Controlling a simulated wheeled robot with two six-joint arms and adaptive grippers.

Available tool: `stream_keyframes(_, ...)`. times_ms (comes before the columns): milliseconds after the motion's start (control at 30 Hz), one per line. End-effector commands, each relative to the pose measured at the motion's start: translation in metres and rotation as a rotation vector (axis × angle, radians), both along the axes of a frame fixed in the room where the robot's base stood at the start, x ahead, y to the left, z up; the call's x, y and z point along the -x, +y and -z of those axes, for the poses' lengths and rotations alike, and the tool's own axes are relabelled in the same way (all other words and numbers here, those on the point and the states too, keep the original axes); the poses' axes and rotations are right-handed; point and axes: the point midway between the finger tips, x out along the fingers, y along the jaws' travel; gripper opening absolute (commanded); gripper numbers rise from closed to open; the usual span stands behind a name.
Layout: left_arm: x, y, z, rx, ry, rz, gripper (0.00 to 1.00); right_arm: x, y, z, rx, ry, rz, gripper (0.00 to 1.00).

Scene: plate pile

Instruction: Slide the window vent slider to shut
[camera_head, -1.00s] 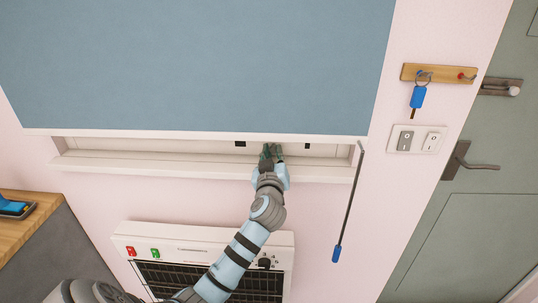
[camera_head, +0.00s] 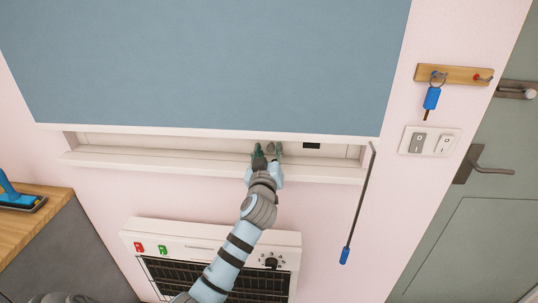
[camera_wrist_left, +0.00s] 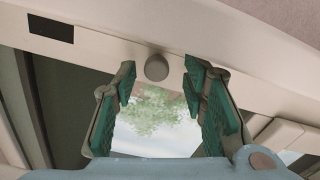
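The window vent slider shows as a round grey knob (camera_wrist_left: 157,67) on a pale rail (camera_wrist_left: 100,40) in the left wrist view. A dark vent slot (camera_wrist_left: 51,29) is to the left of the knob there. In the head view a dark slot (camera_head: 312,145) is in the rail under the blind, right of my left gripper (camera_head: 266,150). The gripper is open, its green-padded fingers (camera_wrist_left: 160,80) on either side of the knob, with a gap visible on both sides. Any slot behind the fingers is hidden. My right gripper is out of view.
A blue blind (camera_head: 210,60) hangs over the window just above the hand, and a sill (camera_head: 120,160) runs below. A wand with a blue tip (camera_head: 345,255) hangs to the right. A heater (camera_head: 180,235) is below. Switches (camera_head: 430,142) and keys (camera_head: 432,98) are farther right.

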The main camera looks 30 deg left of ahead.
Motion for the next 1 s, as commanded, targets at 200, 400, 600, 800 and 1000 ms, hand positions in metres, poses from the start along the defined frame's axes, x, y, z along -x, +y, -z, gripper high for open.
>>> stream_keyframes(200,0.031,-0.017,0.001,0.003,0.000,0.002,0.39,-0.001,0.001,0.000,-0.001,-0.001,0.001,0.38)
stream_keyframes(400,0.080,-0.043,0.001,0.005,0.001,0.000,0.39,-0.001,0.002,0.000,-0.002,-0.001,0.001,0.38)
stream_keyframes(600,0.104,-0.055,0.001,0.002,0.000,0.000,0.39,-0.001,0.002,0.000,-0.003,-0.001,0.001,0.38)
stream_keyframes(800,0.105,-0.056,0.000,0.000,0.000,0.000,0.39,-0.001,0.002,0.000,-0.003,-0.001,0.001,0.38)
stream_keyframes(1000,0.104,-0.056,0.000,0.000,0.000,0.000,0.39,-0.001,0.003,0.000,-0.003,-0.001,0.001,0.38)
